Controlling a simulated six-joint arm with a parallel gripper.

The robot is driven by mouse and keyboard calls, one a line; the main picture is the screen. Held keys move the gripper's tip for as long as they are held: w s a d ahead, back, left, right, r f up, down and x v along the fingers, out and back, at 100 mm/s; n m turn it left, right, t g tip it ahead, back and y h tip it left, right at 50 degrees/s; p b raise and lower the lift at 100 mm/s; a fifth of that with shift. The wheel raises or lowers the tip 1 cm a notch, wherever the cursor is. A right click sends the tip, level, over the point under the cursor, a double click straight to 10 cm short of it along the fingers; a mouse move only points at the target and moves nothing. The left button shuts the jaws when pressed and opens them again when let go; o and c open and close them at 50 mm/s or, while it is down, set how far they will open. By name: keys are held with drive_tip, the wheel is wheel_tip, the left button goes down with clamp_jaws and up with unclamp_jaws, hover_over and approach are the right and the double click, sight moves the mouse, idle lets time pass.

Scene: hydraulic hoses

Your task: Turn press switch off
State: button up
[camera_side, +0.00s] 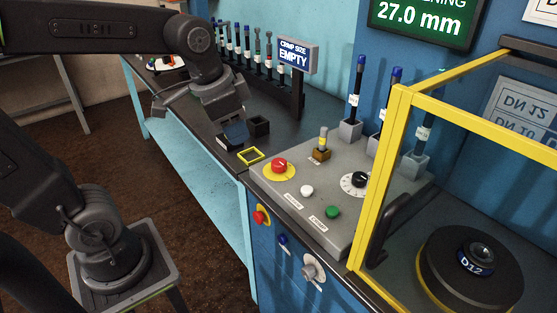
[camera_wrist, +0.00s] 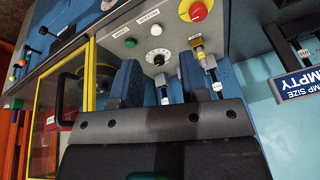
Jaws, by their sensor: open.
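The press control panel (camera_side: 290,177) carries a red mushroom button (camera_side: 279,166) on a yellow disc, a white button (camera_side: 307,190), a green button (camera_side: 333,212) and a black dial (camera_side: 359,180). On the blue cabinet front below are a red knob (camera_side: 260,217), a small blue-tipped switch (camera_side: 283,240) and a grey rotary switch (camera_side: 311,270). I cannot read which is the press switch, or its setting. My gripper (camera_side: 245,131) hangs left of the panel, above the bench. In the wrist view my gripper (camera_wrist: 160,75) is open, its two blue fingers apart.
The yellow-framed guard (camera_side: 390,175) with the D12 die (camera_side: 474,262) stands right of the panel. Upright blue-capped hoses (camera_side: 355,90) stand behind it. The crimp size sign (camera_side: 296,55) and a hose rack stand behind my gripper. Open floor (camera_side: 205,235) lies left of the cabinet.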

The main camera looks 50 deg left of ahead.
sight(279, 162)
drive_tip(key=o, duration=0.5)
drive_tip(key=w+a+m, duration=0.1)
drive_tip(key=w, duration=0.2)
drive_tip(key=w+a+f+m+g, duration=0.1)
drive_tip(key=w, duration=0.2)
drive_tip(key=w+a+m+g, duration=0.1)
drive_tip(key=w, duration=0.2)
drive_tip(key=shift+a+f+m, duration=0.25)
drive_tip(key=shift+m, duration=0.15)
drive_tip(key=shift+c, duration=0.2)
drive_tip(key=shift+o, duration=0.3)
drive_tip(key=w+a+f+m+g, duration=0.1)
drive_tip(key=w+a+f+m, duration=0.2)
drive_tip(key=w, duration=0.2)
drive_tip(key=shift+w+f+g, duration=0.2)
drive_tip(key=shift+w+g, duration=0.2)
wheel_tip(279, 162, down, 14)
drive_tip(key=shift+w+a, duration=0.1)
drive_tip(key=shift+c, duration=0.3)
drive_tip(key=c, duration=0.9)
